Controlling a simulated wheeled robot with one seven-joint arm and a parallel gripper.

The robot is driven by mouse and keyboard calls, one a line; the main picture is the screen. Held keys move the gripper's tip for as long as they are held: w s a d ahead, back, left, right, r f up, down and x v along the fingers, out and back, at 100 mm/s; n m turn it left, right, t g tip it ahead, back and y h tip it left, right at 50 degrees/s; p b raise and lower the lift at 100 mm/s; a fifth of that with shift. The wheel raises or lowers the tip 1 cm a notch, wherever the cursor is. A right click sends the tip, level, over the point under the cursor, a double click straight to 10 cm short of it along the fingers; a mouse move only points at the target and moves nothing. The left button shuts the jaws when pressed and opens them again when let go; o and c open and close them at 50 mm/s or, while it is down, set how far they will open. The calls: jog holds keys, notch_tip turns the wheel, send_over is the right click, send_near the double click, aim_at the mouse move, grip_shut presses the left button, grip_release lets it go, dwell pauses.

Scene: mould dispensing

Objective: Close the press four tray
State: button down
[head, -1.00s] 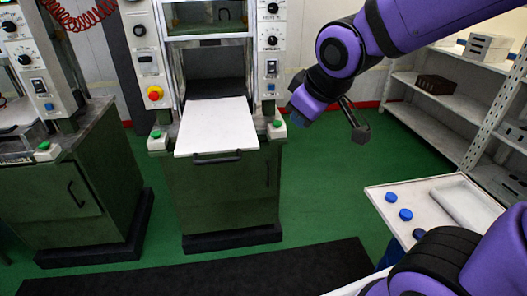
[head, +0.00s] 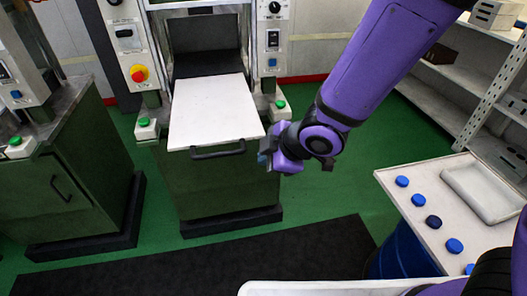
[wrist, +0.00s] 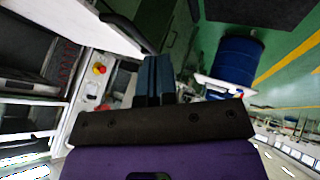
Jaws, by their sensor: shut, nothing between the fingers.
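The press tray (head: 213,108) is a white flat slab sticking out of the middle press toward me. Its black handle (head: 218,152) is on the front edge. My gripper (head: 265,158) is just right of the tray's front right corner, apart from the handle; the arm comes down from the upper right. In the wrist view my gripper (wrist: 157,72) shows two dark blue fingers close together with nothing between them. The tray's pale edge (wrist: 122,33) shows to the left of the fingers there. I cannot tell whether the gripper touches the tray.
The press's dark opening (head: 207,62) is behind the tray. Green buttons flank it, and a red knob (head: 139,73) is at its left. Another press cabinet (head: 62,195) stands left. A side table (head: 440,195) with blue caps and a blue drum (head: 400,255) are at right. Floor in front is clear.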

jog(key=w+a+f, duration=0.5)
jog(key=w+f, duration=0.1)
jog(key=w, duration=0.1)
jog(key=shift+w+a+f, duration=0.2)
jog(key=shift+a+f, duration=0.05)
jog(key=shift+a, duration=0.15)
dwell(0.5)
